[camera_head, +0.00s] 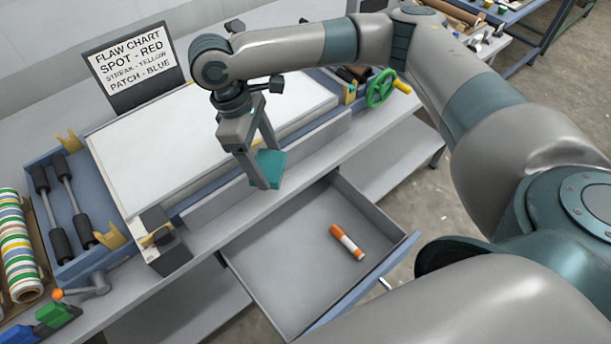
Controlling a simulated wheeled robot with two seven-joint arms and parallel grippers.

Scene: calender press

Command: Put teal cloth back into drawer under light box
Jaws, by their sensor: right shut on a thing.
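The teal cloth (271,165) is folded small and sits between the fingers of my right gripper (266,170). The gripper is shut on it and holds it in front of the light box's front edge, up and to the left of the drawer. The light box (160,140) has a white top and stands on the bench. The drawer (285,255) below it is pulled open. An orange and white tube (347,242) lies inside, toward the right. My left gripper is not in view.
A flaw chart sign (135,65) stands behind the light box. A blue tray with dark rollers (65,205) and a striped roll (18,250) are at the left. A green handwheel (380,89) is at the light box's right end. The drawer's left part is bare.

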